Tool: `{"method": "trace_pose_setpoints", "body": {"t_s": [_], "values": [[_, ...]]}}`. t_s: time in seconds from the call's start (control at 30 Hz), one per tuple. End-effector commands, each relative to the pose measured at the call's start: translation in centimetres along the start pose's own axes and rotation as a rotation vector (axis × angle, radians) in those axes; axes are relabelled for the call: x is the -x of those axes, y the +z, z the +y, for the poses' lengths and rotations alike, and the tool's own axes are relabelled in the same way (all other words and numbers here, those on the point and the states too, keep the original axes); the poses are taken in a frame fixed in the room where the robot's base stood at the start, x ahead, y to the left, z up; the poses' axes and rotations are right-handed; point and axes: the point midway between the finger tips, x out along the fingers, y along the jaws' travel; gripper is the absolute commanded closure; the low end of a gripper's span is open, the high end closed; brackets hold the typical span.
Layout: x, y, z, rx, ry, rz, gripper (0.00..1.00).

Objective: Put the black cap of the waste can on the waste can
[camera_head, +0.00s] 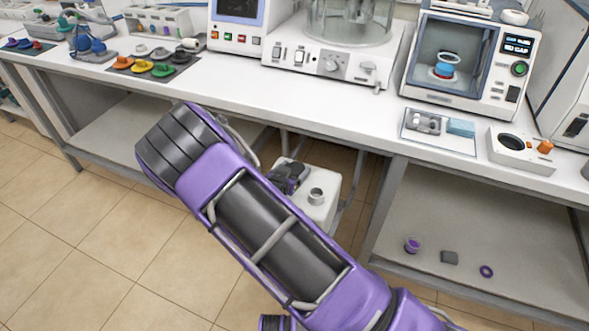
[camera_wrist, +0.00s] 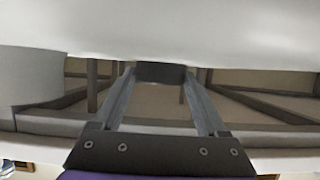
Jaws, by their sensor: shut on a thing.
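The waste can (camera_head: 318,216) is a white container with a short grey neck (camera_head: 316,196) on its top, standing on the floor by the bench. My gripper (camera_head: 289,177) is over the can's top, to the left of the neck in the head view. In the wrist view the black cap (camera_wrist: 160,73) is between my fingertips, and the gripper is shut on it. The can's white surface fills the top of that view, close to the cap, with the grey neck (camera_wrist: 28,76) at the left. I cannot tell whether the cap touches the can.
The white bench (camera_head: 270,90) runs behind the can, with a lower shelf (camera_head: 480,220) at the right holding small purple and grey pieces. Grey bench legs and rails are close to the can. Open tiled floor (camera_head: 60,230) lies to the left.

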Motion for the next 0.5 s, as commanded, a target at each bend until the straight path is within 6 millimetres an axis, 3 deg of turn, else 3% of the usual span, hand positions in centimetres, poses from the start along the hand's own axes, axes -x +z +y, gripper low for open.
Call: {"method": "trace_pose_setpoints", "body": {"t_s": [0.03,0.17,0.5], "values": [[-0.06,0.13,0.01,0.000,0.000,0.000,0.21],[-0.03,0.08,0.01,0.000,0.000,0.000,0.00],[0.33,-0.50,-0.03,0.001,-0.001,0.000,0.00]]}}
